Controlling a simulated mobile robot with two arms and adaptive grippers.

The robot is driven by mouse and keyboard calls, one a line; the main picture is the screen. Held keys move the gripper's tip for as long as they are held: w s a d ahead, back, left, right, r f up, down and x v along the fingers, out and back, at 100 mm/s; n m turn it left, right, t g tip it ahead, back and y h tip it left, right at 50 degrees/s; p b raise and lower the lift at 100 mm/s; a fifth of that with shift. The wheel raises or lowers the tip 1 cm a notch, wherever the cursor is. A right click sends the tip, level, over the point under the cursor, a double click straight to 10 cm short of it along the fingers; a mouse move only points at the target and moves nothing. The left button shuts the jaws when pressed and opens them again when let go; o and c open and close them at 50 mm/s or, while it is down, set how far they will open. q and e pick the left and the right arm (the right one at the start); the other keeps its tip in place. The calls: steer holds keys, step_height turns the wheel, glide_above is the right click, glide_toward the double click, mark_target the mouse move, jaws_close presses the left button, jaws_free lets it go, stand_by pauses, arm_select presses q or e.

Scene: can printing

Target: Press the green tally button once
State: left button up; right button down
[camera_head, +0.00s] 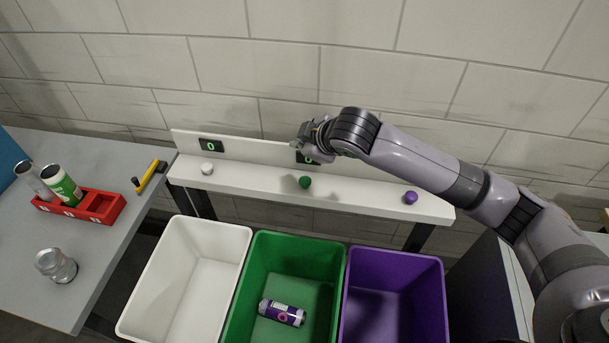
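The green tally button (305,182) sits at the middle of the white shelf, under a counter display that my gripper partly covers. My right gripper (305,150) is above and slightly behind the green button, apart from it, in front of the shelf's back panel. Its fingers are small and dark in this view, so I cannot tell whether they are open or shut. My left gripper is not in view.
A white button (207,168) and a purple button (410,197) share the shelf (350,194). White (140,300), green (338,290) and purple (440,300) bins stand below. A purple-white can (282,313) lies in the green bin. A red can rack (75,212) is on the left table.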

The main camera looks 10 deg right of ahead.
steer(key=f+b, duration=0.1)
steer(key=b, duration=0.7)
glide_above(303, 181)
step_height(303, 181, down, 6)
steer(key=shift+f, duration=0.95)
steer(key=shift+f, duration=0.15)
steer(key=shift+f, duration=0.3)
